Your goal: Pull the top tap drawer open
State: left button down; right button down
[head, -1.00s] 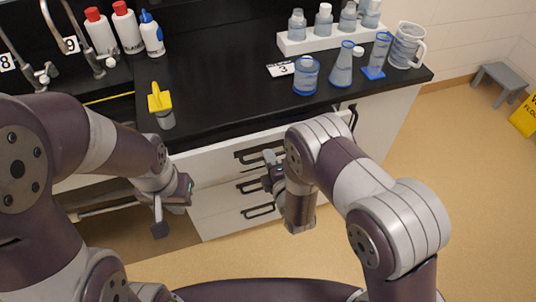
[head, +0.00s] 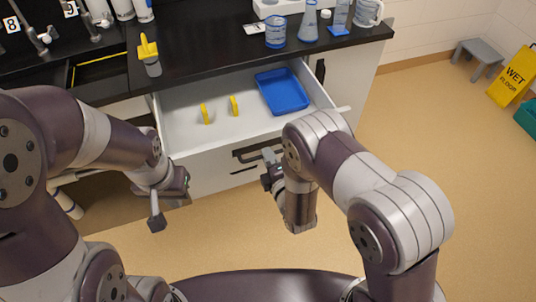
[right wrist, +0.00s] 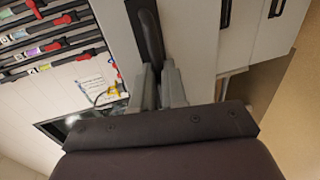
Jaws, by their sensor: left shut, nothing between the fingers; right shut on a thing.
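The top tap drawer (head: 180,137) is white and stands pulled out from the bench in the head view. Inside it are a blue tray (head: 282,92) and two small yellow pieces, one at left (head: 205,114) and one at right (head: 234,105). My right gripper (head: 268,168) is at the drawer's front and shut on its dark handle (head: 245,155). The handle (right wrist: 150,38) also shows between the fingers in the right wrist view. My left gripper (head: 156,222) is shut and empty, left of the drawer front and apart from it.
The black bench top (head: 205,45) carries a yellow-topped tap (head: 148,50) near its front edge and glassware (head: 276,32) at the right. A grey stool (head: 478,58) and a yellow wet-floor sign (head: 514,75) stand at far right.

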pick_arm(q)
jog(key=shift+s+d, duration=0.1)
jog(key=shift+s, duration=0.15)
pick_arm(e)
jog(key=shift+s+d, duration=0.15)
jog(key=shift+s, duration=0.3)
jog(key=c, duration=1.2)
grip_release()
